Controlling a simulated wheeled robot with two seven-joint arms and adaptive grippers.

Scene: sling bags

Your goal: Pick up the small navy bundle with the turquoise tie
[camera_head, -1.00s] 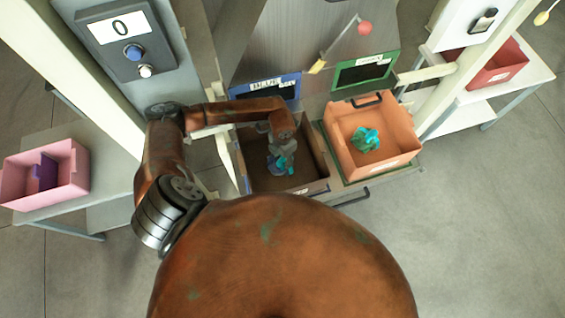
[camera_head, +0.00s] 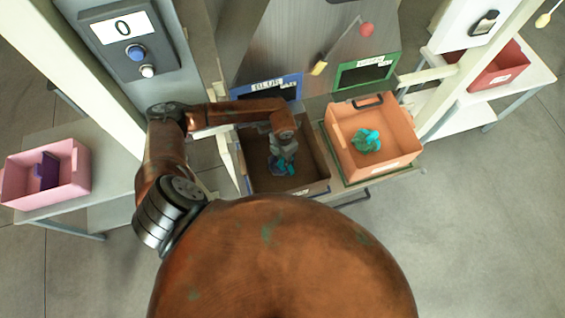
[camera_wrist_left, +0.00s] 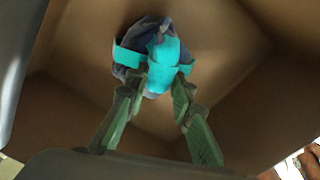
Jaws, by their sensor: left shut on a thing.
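The small navy bundle with the turquoise tie (camera_head: 283,168) lies low inside the brown bin (camera_head: 315,187) under the blue-framed panel. In the left wrist view the bundle (camera_wrist_left: 150,50) shows dark navy cloth with a bright turquoise band across it. My left gripper (camera_head: 282,158) reaches down into the bin from above. In the left wrist view its green fingertips (camera_wrist_left: 163,82) are closed on the turquoise part of the bundle. My gripper hides part of the bundle in the head view. My right gripper is not in view.
An orange bin (camera_head: 400,155) with a green and turquoise bundle (camera_head: 367,141) stands to the right. A pink bin (camera_head: 70,185) with a purple divider sits on the left table, a red bin (camera_head: 500,68) at the upper right. The brown bin's walls surround my gripper.

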